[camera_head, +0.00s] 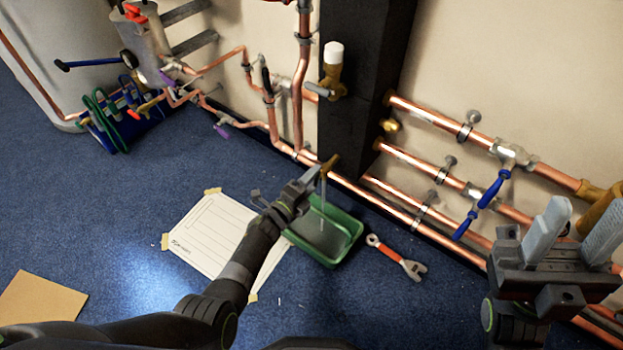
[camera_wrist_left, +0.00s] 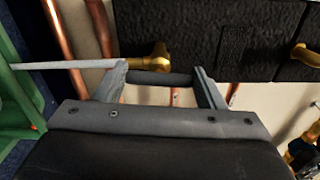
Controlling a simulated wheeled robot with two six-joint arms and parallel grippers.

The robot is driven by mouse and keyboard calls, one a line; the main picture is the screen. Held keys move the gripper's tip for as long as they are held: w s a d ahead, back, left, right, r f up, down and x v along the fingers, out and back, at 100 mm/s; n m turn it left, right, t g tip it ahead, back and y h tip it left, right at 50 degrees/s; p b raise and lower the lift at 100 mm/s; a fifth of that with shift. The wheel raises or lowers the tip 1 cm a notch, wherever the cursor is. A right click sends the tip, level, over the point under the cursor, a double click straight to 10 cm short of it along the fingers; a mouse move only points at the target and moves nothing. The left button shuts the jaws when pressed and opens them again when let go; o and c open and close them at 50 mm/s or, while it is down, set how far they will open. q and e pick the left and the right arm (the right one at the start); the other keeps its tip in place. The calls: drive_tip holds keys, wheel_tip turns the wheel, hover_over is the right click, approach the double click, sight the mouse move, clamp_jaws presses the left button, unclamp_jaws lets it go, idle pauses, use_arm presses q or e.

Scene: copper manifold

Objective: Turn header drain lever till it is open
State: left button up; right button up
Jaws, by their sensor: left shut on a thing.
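A brass drain valve (camera_head: 331,163) sits low on the copper pipe below the black column; it also shows in the left wrist view (camera_wrist_left: 152,58). My left gripper (camera_head: 314,176) is at this valve, shut on its dark lever (camera_wrist_left: 165,78), which lies between the fingers in the left wrist view. A thin pale line, like a stream of water, runs from the valve down to a green tray (camera_head: 352,238). In the left wrist view this line (camera_wrist_left: 65,65) runs sideways to the left. My right gripper (camera_head: 578,232) is open and empty at the right.
A red-handled wrench (camera_head: 398,257) lies right of the tray. A taped paper sheet (camera_head: 206,235) and a cardboard piece (camera_head: 40,300) lie on the blue floor. A blue-handled valve (camera_head: 484,203) juts from the wall pipes. A tool caddy (camera_head: 125,115) stands at upper left.

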use_arm(q)
drive_tip(key=shift+n, duration=0.6)
drive_tip(key=o, duration=1)
